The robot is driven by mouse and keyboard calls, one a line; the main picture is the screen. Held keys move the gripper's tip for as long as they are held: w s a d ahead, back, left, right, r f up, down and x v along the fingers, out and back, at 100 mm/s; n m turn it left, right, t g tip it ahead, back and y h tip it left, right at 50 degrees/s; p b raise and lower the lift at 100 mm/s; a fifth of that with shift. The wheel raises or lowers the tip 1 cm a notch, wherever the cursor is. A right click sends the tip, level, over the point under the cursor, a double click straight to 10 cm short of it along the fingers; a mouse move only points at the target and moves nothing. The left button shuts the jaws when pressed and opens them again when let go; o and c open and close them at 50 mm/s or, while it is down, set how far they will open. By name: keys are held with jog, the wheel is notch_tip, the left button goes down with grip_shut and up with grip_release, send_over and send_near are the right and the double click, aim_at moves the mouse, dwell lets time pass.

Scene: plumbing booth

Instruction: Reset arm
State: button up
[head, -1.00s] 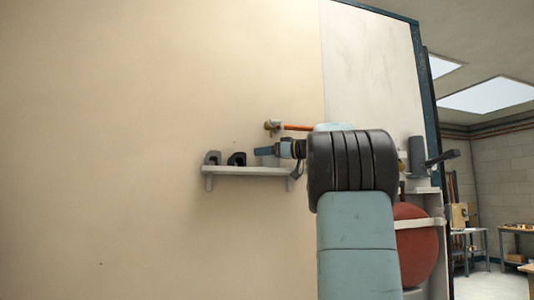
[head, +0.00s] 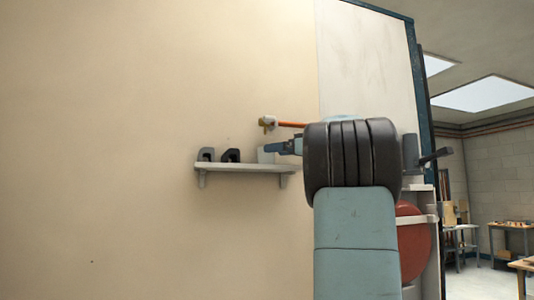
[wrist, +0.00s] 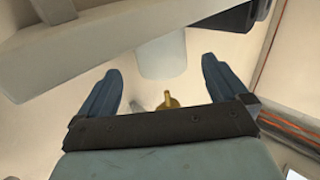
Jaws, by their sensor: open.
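My gripper (head: 283,147) shows in the head view left of my dark ribbed arm joint, in front of the wall shelf's right end. Most of my wrist is hidden behind that joint. A pale cylinder (wrist: 162,50) shows beyond the fingertips, and a brass fitting (wrist: 168,101) shows past the gripper's dark palm bar.
The shelf (head: 228,167) holds two dark blocky items (head: 207,154) and a pale cup (head: 265,157). An orange pipe (head: 290,124) with a brass end (head: 267,123) is above it. A red tank (head: 411,240) stands right of my arm.

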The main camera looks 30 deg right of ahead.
jog(key=v, duration=0.7)
jog(key=shift+s+a+r, duration=0.2)
jog(key=shift+a, duration=0.1)
jog(key=w+a+r+m+t+h, duration=0.1)
jog(key=a+m+t+h, duration=0.6)
jog(key=h, duration=0.4)
jog(key=s+a+f+m+g+h, duration=0.1)
jog(key=s+a+f+g, duration=0.25)
jog(key=f, duration=0.55)
jog(key=s+a+f+m+g, duration=0.1)
jog(key=s+a+f+g, duration=0.3)
jog(key=f, duration=0.4)
jog(key=s+a+f+m+g+h, duration=0.1)
jog(key=s+a+f+g, duration=0.3)
jog(key=f, duration=0.5)
jog(key=s+a+f+n+g+y, duration=0.2)
jog(key=s+a+f, duration=0.4)
jog(key=f, duration=0.2)
jog(key=s+a+f+n+g+y, duration=0.1)
jog(key=s+a+f+g+y, duration=0.1)
jog(key=s+a+f, duration=0.4)
notch_tip(320, 180, down, 3)
jog(key=shift+s+f+n+g, duration=0.15)
jog(key=shift+s+n+g, duration=0.25)
jog(key=shift+s+g, duration=0.45)
